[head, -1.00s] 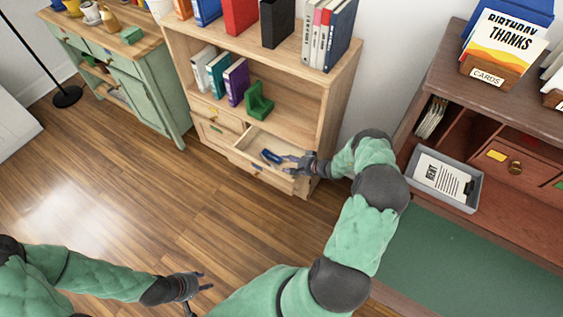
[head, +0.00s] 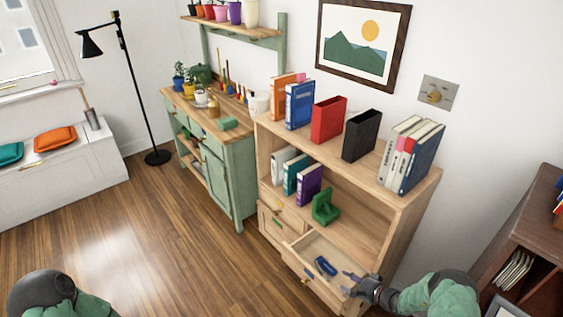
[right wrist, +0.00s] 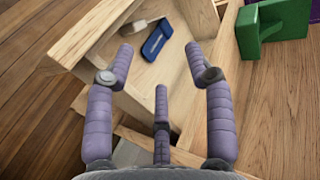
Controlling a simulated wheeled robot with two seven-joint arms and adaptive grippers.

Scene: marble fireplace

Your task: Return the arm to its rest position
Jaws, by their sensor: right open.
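My right gripper (head: 356,284) is open and empty, at the right end of the open drawer (head: 303,270) of the wooden bookcase. In the right wrist view my gripper (right wrist: 160,62) has its fingers spread, with nothing between them. A blue stapler-like object (head: 325,265) lies inside the drawer, clear of the fingers; it also shows in the right wrist view (right wrist: 158,38). My right arm comes in from the lower right. Only a dark joint and green sleeve of my left arm show at the lower left; the left gripper is out of frame.
The bookcase (head: 413,205) holds books, a red and a black file box, and a green bookend (head: 325,207). A dark desk (head: 527,220) stands close to my right arm. A green cabinet (head: 228,175) stands to the left. The wooden floor (head: 150,230) is clear.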

